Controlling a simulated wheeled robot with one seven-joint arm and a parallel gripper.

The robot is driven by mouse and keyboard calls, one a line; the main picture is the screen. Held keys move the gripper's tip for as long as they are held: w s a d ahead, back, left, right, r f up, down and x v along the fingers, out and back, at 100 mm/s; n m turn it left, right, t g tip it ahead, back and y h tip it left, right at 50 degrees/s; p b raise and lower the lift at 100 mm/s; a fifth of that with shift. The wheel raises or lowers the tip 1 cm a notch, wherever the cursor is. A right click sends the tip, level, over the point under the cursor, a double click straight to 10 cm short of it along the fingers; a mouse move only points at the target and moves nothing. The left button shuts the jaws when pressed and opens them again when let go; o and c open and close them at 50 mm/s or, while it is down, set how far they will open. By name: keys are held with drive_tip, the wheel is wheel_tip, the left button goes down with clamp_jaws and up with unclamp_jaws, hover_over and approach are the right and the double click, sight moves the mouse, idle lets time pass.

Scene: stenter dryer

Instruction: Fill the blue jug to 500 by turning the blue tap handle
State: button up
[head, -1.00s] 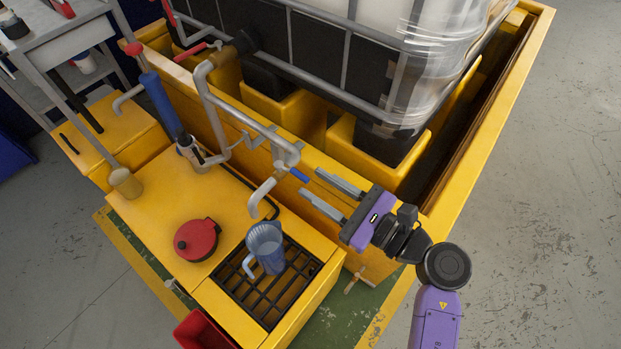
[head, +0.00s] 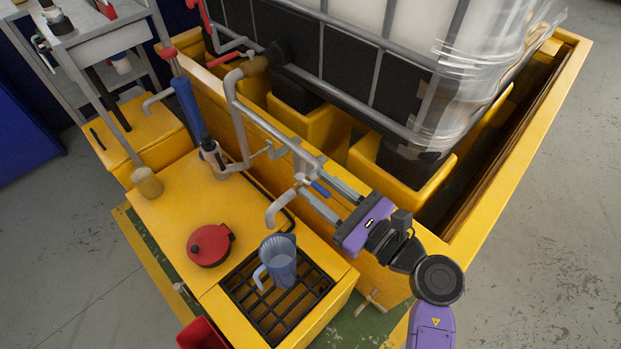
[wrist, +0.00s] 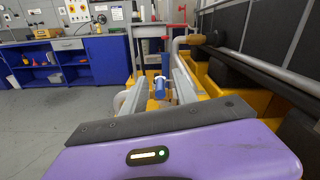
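The blue tap handle (head: 320,188) sits at the end of the grey pipe above the spout (head: 277,212). My gripper (head: 313,183) is open, with one finger on either side of the handle; no contact can be made out. In the wrist view the blue handle (wrist: 160,89) shows between the two fingers. The translucent blue jug (head: 279,262) stands upright on the black grate (head: 262,312), below the spout. Its fill level and scale marks cannot be read.
A red lid (head: 210,245) lies on the yellow cabinet top (head: 180,215). The grey pipe (head: 270,128) runs beside the gripper, along the yellow bund holding the large caged tank (head: 350,60). Open floor (head: 540,250) is at the right.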

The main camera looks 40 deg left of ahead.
drive_tip(key=shift+w+a, duration=0.1)
drive_tip(key=shift+a, duration=1.35)
clamp_jaws()
idle(0.3)
